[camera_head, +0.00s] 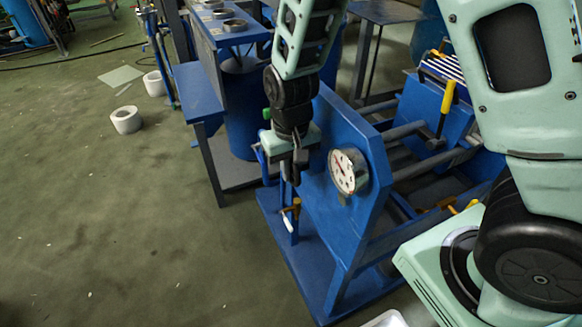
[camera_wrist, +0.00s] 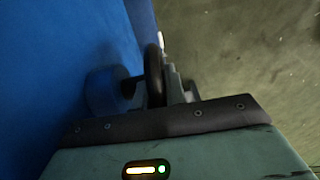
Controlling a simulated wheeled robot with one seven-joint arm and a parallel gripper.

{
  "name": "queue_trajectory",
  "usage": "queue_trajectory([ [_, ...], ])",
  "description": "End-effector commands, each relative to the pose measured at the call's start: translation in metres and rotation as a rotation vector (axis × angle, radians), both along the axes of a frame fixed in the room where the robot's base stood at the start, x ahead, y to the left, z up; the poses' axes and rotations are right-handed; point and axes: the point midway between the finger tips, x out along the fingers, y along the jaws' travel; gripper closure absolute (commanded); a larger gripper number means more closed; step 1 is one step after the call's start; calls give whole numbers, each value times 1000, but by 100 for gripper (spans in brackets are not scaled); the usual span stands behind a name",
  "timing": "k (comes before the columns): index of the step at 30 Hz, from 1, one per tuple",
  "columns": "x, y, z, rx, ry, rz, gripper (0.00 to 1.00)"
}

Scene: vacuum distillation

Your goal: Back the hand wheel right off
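The hand wheel (camera_wrist: 154,76) shows in the wrist view as a dark ring seen nearly edge-on. It stands out from a blue panel (camera_wrist: 60,70) on a short, thick stem (camera_wrist: 106,90). My gripper (camera_wrist: 178,82) is right at the wheel, with grey finger parts showing just to the right of its rim. The far finger and any contact are hidden or too dark to tell. In the head view my gripper (camera_head: 299,165) points down beside the left edge of the blue press-like frame (camera_head: 330,125). The wheel cannot be made out there behind the dark fingers.
A round pressure gauge (camera_head: 347,171) sits on the frame's front plate, close right of my gripper. A blue stand (camera_head: 205,95) is behind left. White rings (camera_head: 126,119) lie on the open green floor at left.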

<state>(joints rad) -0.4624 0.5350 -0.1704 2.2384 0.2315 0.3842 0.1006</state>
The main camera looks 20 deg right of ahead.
Motion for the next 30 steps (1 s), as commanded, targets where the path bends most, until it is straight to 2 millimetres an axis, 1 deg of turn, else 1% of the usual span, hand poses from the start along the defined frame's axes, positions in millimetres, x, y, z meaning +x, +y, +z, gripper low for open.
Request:
queue_trajectory([
  [4,1,-1,4,-2,37,-1,100],
  [8,2,-1,6,-1,127,-1,100],
  [15,2,-1,3,-1,256,1,100],
  [26,2,0,0,1,270,1,100],
  [27,2,0,0,1,270,1,79],
  [28,2,0,0,1,270,1,71],
  [29,2,0,0,1,270,1,65],
  [30,2,0,0,1,270,1,65],
])
